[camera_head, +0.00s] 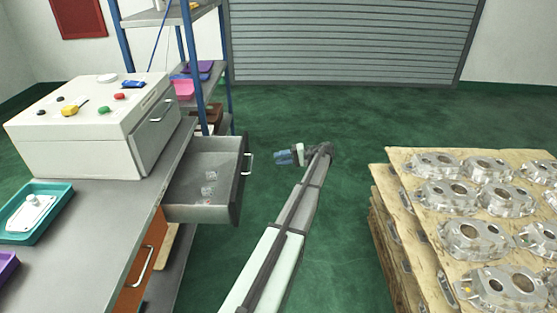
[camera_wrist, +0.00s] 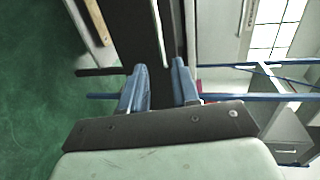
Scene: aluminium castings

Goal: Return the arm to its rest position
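My gripper (camera_head: 284,157) is at the end of my outstretched arm, above the green floor between the bench and the pallet stack. Its blue fingers point left, towards the open drawer, and stay clear of its front. In the wrist view my gripper (camera_wrist: 160,78) shows two blue fingers with a gap between them and nothing held. A dark panel lies beyond the gap.
The open drawer (camera_head: 240,190) juts out from the grey bench (camera_head: 92,235) and holds several small clear items. A blue-post shelf (camera_head: 187,55) stands behind it. Wooden pallets (camera_head: 402,225) with several castings (camera_head: 470,240) stand at the right. Green floor (camera_head: 345,110) beyond is clear.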

